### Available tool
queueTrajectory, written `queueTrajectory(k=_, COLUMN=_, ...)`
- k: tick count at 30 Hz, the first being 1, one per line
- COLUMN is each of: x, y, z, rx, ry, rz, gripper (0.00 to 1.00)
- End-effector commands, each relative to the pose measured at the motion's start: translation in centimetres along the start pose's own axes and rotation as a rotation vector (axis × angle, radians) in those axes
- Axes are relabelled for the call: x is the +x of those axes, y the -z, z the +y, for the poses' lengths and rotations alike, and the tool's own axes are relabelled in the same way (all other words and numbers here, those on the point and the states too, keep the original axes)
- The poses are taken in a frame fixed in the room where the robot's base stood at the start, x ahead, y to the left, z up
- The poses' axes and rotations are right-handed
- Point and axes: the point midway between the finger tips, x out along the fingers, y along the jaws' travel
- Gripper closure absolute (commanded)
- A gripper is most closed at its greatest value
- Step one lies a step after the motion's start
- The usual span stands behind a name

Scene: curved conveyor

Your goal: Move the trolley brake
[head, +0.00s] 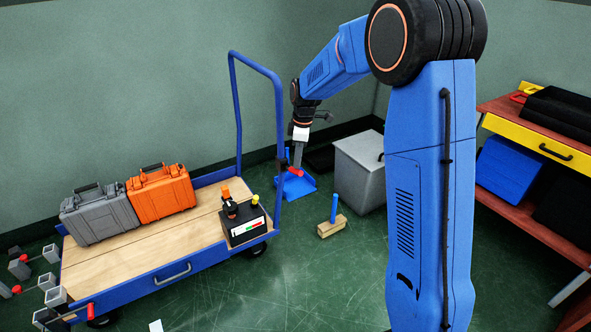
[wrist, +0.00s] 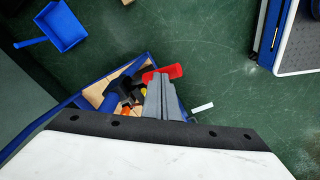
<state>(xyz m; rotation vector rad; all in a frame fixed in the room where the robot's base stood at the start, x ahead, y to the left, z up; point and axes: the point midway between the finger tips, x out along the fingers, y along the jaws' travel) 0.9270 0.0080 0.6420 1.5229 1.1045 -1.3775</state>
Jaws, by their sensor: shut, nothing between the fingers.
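The trolley (head: 170,279) has a blue frame, a wooden deck and a tall blue push handle (head: 237,110). A red lever piece (head: 295,173) shows beside the right upright of the handle, and it also shows in the wrist view (wrist: 170,71). It looks like the brake lever, but its mounting is hidden. My gripper (head: 298,166) points down just outside the handle, close to the red piece. In the wrist view its grey fingers (wrist: 159,80) are together and empty, their tips overlapping the red piece's edge. I cannot tell whether they touch.
A grey case (head: 98,215), an orange case (head: 160,195) and a black box (head: 242,230) stand on the deck. A blue dustpan (head: 296,187), a brush (head: 332,225) and a grey bin (head: 360,170) are on the floor right of it. Open floor lies in front.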

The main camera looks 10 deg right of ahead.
Motion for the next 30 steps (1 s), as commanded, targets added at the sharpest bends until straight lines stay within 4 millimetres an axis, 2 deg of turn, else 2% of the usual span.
queueTrajectory(k=14, x=0.4, y=0.0, z=0.0, rx=0.000, ry=0.001, rz=0.000, gripper=1.00)
queueTrajectory(k=25, x=3.7, y=-0.4, z=0.0, rx=0.000, ry=0.002, rz=-0.001, gripper=1.00)
queueTrajectory(k=30, x=4.5, y=-0.4, z=0.0, rx=0.000, ry=0.000, rz=0.000, gripper=1.00)
